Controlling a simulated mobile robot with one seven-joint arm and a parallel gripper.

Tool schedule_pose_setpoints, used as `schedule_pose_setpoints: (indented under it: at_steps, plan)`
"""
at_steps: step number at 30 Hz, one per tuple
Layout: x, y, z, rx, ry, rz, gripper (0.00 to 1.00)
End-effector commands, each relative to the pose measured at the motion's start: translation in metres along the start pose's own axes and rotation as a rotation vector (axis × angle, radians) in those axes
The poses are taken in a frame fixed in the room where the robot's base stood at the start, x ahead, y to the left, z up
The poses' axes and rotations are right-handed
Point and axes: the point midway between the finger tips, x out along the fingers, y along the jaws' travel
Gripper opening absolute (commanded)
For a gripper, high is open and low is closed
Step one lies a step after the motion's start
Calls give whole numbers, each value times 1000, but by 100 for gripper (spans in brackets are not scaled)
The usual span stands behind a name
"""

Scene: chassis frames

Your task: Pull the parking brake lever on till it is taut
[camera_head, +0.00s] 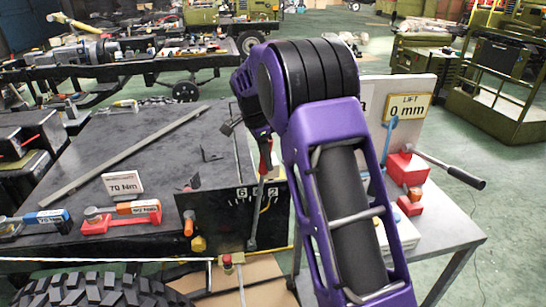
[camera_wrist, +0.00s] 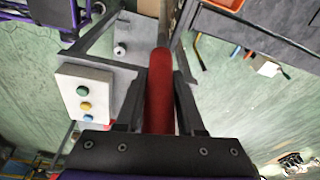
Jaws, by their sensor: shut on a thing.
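The parking brake lever has a red grip (camera_head: 265,158) and a grey rod (camera_head: 256,212) that runs down in front of a black panel (camera_head: 218,220). The panel carries a numbered scale (camera_head: 254,194) with tick marks beside the rod. The lever stands nearly upright in the head view. My gripper (camera_head: 262,146) is at the lever's top, shut on the red grip. In the wrist view the red grip (camera_wrist: 159,95) lies between the two dark fingers of my gripper (camera_wrist: 160,78). My purple arm hides part of the area to the right of the lever.
A dark bench top (camera_head: 120,150) with a long metal bar, a 70 Nm sign (camera_head: 122,184) and torque wrenches lies at the left. A grey table (camera_head: 450,228) at the right bears a red jack (camera_head: 406,168) with a long handle. A tyre (camera_head: 95,290) is at the lower left.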

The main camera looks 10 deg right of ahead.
Motion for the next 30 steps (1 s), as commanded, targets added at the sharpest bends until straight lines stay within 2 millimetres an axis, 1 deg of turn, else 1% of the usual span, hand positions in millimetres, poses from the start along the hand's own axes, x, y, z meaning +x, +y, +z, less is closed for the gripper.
schedule_pose_setpoints:
  at_steps: [1,6,9,12,16,25,26,27,30]
  plan:
    - [-5,-2,15,-14,21,7,0]
    - [-13,-8,47,-20,108,24,0]
    - [-16,-12,63,-22,155,33,0]
    - [-18,-14,74,-21,190,37,0]
    - [-18,-14,79,-18,211,39,0]
    - [-18,-14,79,-15,212,39,0]
    - [-18,-14,79,-15,212,39,43]
    - [-18,-14,79,-15,212,39,50]
    - [-19,-15,78,-15,212,38,67]
